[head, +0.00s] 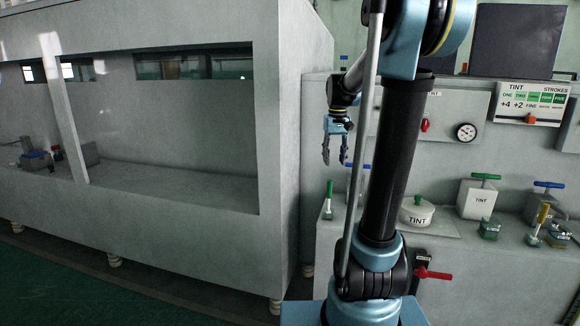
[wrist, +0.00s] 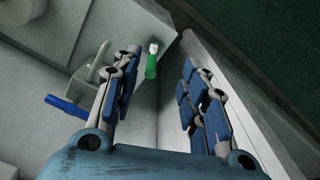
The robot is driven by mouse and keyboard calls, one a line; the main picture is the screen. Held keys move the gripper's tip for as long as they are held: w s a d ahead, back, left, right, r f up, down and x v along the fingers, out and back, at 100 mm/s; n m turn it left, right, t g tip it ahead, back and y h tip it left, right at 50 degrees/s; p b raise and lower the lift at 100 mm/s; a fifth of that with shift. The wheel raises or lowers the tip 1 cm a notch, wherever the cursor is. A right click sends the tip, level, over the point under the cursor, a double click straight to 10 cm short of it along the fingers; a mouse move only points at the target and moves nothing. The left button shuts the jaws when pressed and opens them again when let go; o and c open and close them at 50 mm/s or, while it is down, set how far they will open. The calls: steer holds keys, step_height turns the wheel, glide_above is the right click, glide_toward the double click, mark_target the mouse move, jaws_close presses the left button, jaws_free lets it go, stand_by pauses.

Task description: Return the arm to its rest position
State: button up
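My gripper (head: 336,150) hangs from my arm in the head view, fingers pointing down, above the left end of the grey counter. In the wrist view my gripper (wrist: 155,105) has its two blue-padded fingers spread apart with nothing between them. Below the fingers there is a small green-handled tool (head: 328,190) at the counter's left edge. It also shows beyond the fingertips in the wrist view (wrist: 151,65), apart from them. Part of my arm stands in front of the counter in the head view and hides some of it.
A large grey enclosure (head: 285,120) with a wide opening stands left, close to the counter. The counter holds a white TINT pot (head: 417,210), a TINT box (head: 477,198) with a green handle, and several small valve-like pieces. A blue-handled fitting (wrist: 70,106) is beside my left finger.

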steer(key=s+f, duration=0.5)
steer(key=s, duration=0.4)
steer(key=s+f+t, duration=0.1)
steer(key=s+f, duration=0.4)
steer(key=s, duration=0.5)
steer(key=s+f, duration=0.6)
steer(key=s, duration=0.3)
steer(key=shift+s+m+t, duration=0.15)
steer(key=shift+m+t, duration=0.15)
steer(key=shift+t, duration=0.1)
